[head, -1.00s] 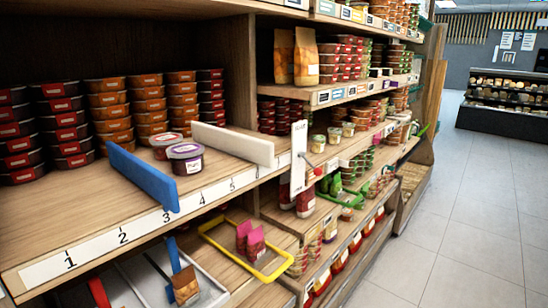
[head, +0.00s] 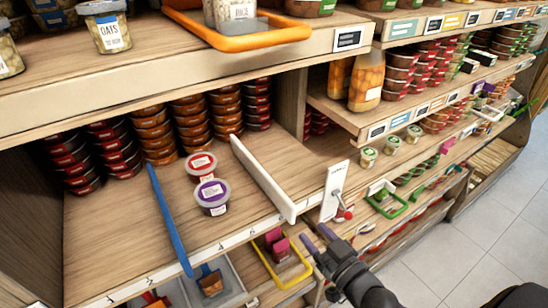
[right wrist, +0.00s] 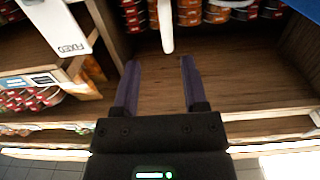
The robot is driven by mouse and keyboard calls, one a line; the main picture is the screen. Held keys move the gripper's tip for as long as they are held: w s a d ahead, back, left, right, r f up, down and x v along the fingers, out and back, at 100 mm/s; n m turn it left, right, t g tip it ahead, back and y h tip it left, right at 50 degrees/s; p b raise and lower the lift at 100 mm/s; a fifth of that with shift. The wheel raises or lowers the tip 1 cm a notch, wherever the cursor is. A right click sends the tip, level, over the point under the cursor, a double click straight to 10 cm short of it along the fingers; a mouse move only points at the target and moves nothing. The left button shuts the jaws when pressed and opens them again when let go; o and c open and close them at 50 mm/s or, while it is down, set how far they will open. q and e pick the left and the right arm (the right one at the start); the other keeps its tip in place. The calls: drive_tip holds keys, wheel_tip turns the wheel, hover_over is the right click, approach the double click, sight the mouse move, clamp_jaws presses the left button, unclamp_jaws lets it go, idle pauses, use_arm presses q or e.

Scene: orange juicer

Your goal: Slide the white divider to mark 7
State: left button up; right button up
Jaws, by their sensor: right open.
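The white divider (head: 262,175) stands upright on the middle shelf, right of two small tubs. Its front end reaches the numbered front strip (head: 215,245); the number there is too small to read. My right gripper (head: 317,237) is open and empty, in front of the shelf edge, a little below and right of the divider's front end. In the right wrist view, the divider's end (right wrist: 166,28) shows beyond the fingers (right wrist: 155,85), in line with the gap between them and apart from them. My left gripper is not in view.
A blue divider (head: 168,215) stands left of the tubs (head: 211,194). A white upright panel (head: 334,190) marked FIXED, with a red knob, stands right of the white divider, with bare shelf between. A yellow tray (head: 287,272) lies below. An upper shelf (head: 180,75) overhangs.

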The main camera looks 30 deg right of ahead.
sight(295, 213)
drive_tip(key=w, duration=0.1)
drive_tip(key=w+a+r, duration=0.1)
drive_tip(key=w, duration=0.2)
drive_tip(key=shift+a+r, duration=0.15)
drive_tip(key=shift+r, duration=0.05)
drive_tip(key=w, duration=0.4)
drive_tip(key=shift+w+f, duration=0.2)
drive_tip(key=shift+w, duration=0.15)
drive_tip(key=shift+w+a, duration=0.2)
drive_tip(key=shift+w, duration=0.3)
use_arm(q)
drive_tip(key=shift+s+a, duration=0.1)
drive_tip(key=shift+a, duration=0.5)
use_arm(e)
drive_tip(key=shift+d, duration=0.1)
drive_tip(key=shift+c, duration=0.3)
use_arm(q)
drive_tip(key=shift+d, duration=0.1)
use_arm(e)
clamp_jaws()
